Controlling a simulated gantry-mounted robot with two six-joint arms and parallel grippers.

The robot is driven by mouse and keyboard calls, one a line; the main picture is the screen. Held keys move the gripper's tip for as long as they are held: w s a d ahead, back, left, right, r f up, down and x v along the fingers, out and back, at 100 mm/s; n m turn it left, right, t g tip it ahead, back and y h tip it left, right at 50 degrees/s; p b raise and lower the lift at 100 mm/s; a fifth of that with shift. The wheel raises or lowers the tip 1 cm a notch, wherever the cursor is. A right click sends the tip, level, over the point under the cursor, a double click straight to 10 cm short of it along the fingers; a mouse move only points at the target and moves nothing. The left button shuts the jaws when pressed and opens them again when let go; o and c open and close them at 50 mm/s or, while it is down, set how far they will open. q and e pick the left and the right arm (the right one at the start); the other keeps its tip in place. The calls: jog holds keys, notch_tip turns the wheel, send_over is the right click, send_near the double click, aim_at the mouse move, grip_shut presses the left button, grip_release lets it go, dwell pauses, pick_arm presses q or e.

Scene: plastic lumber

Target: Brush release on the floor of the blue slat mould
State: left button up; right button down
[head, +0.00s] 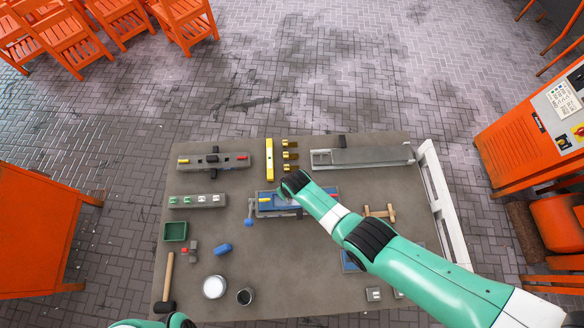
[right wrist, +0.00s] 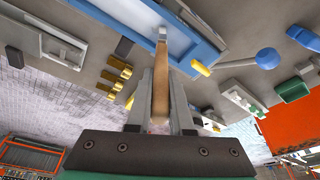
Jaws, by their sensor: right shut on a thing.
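The blue slat mould (head: 325,199) lies near the middle of the table in the head view, partly hidden by my right arm. In the right wrist view, the blue wall of the mould (right wrist: 205,52) borders a pale floor (right wrist: 182,38). My right gripper (right wrist: 160,80) is shut on the wooden handle of a brush (right wrist: 160,68). The brush's light-coloured head is at the mould floor, but I cannot tell whether it touches. My left gripper is out of view; only a bit of that arm shows at the bottom edge.
A white round pot (head: 214,287) and a dark cup (head: 245,296) stand at the front. A mallet (head: 167,285) and green tray (head: 175,231) lie left. Yellow bar (head: 270,160), brass pieces (head: 290,155) and a grey mould (head: 362,157) lie behind the blue mould.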

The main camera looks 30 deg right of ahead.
jog(key=a, duration=0.1)
jog(key=w+a+b, duration=0.2)
jog(key=shift+a, duration=0.35)
dwell(0.5)
jog(key=s+d+p, duration=0.1)
jog(key=d+p, duration=0.1)
jog(key=d, duration=0.1)
jog(key=shift+s+p, duration=0.3)
jog(key=shift+s, duration=0.05)
jog(key=shift+s+d+r+p, duration=0.15)
jog(key=shift+s+d+p, duration=0.2)
jog(key=shift+d+p, duration=0.2)
jog(key=shift+s+d, duration=0.4)
jog(key=shift+d, duration=0.45)
jog(key=shift+p, duration=0.3)
